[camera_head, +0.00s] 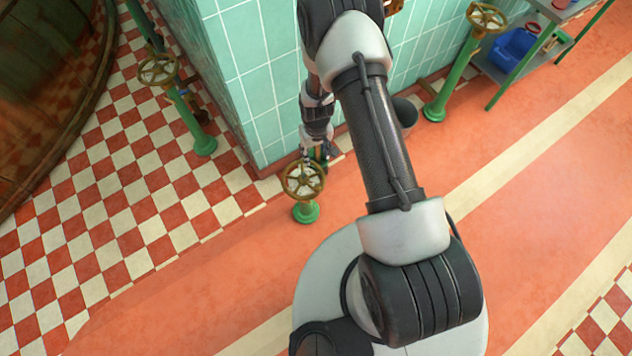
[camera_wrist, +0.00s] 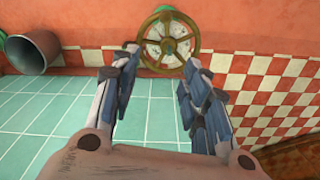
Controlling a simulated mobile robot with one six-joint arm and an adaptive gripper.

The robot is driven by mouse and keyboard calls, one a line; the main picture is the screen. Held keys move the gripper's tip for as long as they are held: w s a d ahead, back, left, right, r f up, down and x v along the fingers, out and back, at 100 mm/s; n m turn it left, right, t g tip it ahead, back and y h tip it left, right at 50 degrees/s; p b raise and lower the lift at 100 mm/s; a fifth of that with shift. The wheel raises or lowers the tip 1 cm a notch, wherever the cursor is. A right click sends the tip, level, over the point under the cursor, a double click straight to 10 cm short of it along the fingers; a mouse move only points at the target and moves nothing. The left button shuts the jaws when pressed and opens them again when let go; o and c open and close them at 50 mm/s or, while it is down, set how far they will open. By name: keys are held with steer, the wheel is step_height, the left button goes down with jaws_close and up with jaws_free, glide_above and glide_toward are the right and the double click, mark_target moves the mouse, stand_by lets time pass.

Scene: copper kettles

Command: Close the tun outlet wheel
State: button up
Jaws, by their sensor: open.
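A brass handwheel (camera_head: 303,181) with spokes sits on a short green post at the corner of the tiled wall. The same wheel shows at the top of the wrist view (camera_wrist: 168,41). My gripper (camera_wrist: 162,58) is open and empty, its fingers spread, with the wheel just beyond the tips. I cannot tell whether they touch it. In the head view, my gripper (camera_head: 308,160) is small and close behind the wheel. A second brass wheel (camera_head: 158,70) stands on a green post near the wooden tun (camera_head: 40,95). No label shows which wheel is the tun outlet's.
A third brass wheel (camera_head: 487,18) stands on a green post at the right, near a metal table with a blue bin (camera_head: 514,48). A grey bucket (camera_head: 405,113) is by the teal tiled wall (camera_head: 262,75). The orange floor in front is clear.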

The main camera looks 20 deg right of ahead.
glide_above(317, 186)
step_height(317, 186, down, 7)
step_height(317, 186, down, 17)
steer(key=b, duration=0.6)
steer(key=shift+s+r, duration=0.1)
steer(key=shift+r, duration=0.1)
jaws_close()
